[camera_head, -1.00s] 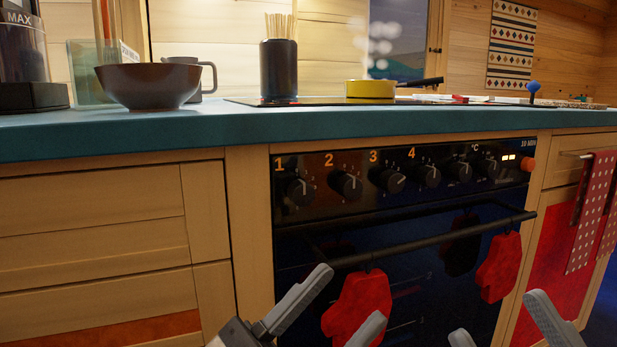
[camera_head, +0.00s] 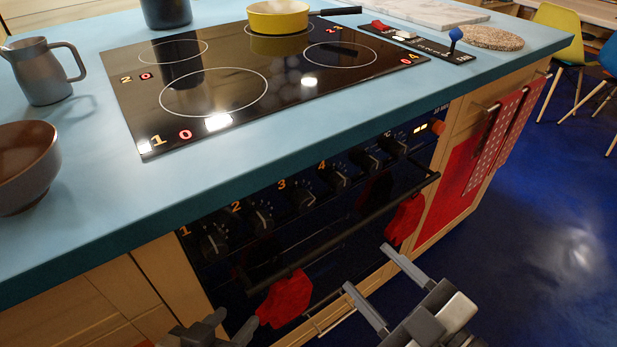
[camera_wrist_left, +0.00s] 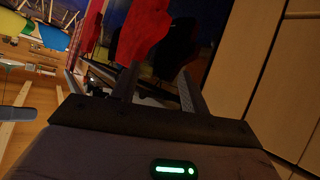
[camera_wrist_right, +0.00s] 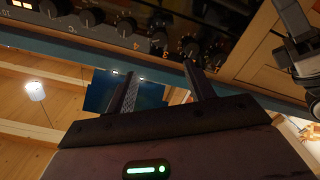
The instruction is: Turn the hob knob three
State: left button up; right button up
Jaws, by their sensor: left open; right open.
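Hob knob three (camera_head: 303,198) is a black round knob on the dark oven front panel, beside the orange figure 3. Knob two (camera_head: 262,222) is on its left and knob four (camera_head: 335,178) on its right. My right gripper (camera_head: 369,268) is open and empty, in front of the oven below the knobs, apart from knob three. My left gripper (camera_head: 205,333) is low at the bottom edge, partly cut off, below knob one (camera_head: 213,243). It is open and empty in the left wrist view (camera_wrist_left: 157,72). The right wrist view shows the knob row upside down beyond the open fingers (camera_wrist_right: 158,70).
The oven handle (camera_head: 345,232) sticks out below the knobs, with red mitts (camera_head: 285,298) hanging from it. Above is the blue counter (camera_head: 95,215) with the black glass hob (camera_head: 300,85), yellow pan (camera_head: 278,17), jug (camera_head: 42,72) and brown bowl (camera_head: 24,165).

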jog(key=p, duration=0.1)
send_near(307, 206)
jog(key=x, duration=0.8)
jog(key=shift+w+a+p, duration=0.2)
jog(key=shift+w+p, duration=0.05)
jog(key=shift+p, duration=0.15)
pick_arm(q)
jog(key=r, duration=0.3)
jog(key=shift+s+a+t, duration=0.25)
jog(key=shift+a+t, duration=0.15)
pick_arm(e)
jog(key=shift+w+a, duration=0.25)
jog(key=shift+w, duration=0.1)
pick_arm(q)
jog(key=shift+w, duration=0.1)
pick_arm(e)
jog(key=c, duration=1)
